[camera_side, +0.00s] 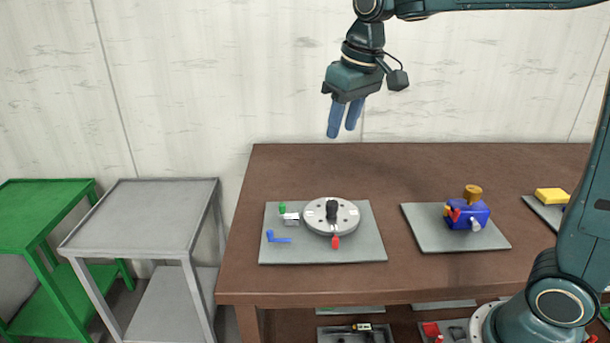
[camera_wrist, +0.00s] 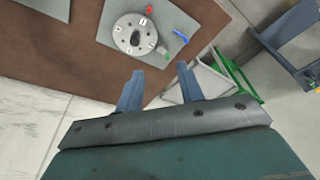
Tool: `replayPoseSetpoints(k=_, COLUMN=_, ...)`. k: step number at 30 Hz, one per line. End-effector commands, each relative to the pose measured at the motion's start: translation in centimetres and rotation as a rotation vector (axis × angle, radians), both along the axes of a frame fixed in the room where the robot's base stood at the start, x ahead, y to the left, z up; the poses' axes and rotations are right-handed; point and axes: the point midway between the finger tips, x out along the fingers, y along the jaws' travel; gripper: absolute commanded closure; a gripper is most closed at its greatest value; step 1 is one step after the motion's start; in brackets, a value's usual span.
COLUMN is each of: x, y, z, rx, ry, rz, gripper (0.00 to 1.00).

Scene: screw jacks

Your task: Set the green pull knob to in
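The green pull knob (camera_side: 282,208) is a small green piece at the back left of a grey plate (camera_side: 280,255) on the brown table, beside a small pale block (camera_side: 291,219). My gripper (camera_side: 342,132) hangs high above the table's back edge, behind and above the plate. In the wrist view my gripper (camera_wrist: 159,68) has its two blue-grey fingers apart with nothing between them.
The plate also carries a round grey dial (camera_side: 318,215) with a black centre knob, a red handle (camera_side: 335,242) and a blue lever (camera_side: 279,238). A blue device (camera_side: 468,215) stands on another plate to the right. Grey (camera_side: 150,190) and green (camera_side: 30,205) stands are at left.

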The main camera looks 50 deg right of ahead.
Motion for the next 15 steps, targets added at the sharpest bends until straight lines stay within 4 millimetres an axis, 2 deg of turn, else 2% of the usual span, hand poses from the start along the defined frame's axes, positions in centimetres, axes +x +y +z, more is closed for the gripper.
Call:
replayPoseSetpoints(k=3, x=2.8, y=0.1, z=-0.9, rx=0.000, ry=0.034, rz=0.000, gripper=0.62)
replayPoseSetpoints(k=8, x=6.3, y=0.1, z=-2.4, rx=0.000, ry=0.074, rz=0.000, gripper=0.62)
replayPoseSetpoints(k=15, x=11.2, y=0.2, z=-5.5, rx=0.000, ry=0.136, rz=0.000, gripper=0.62)
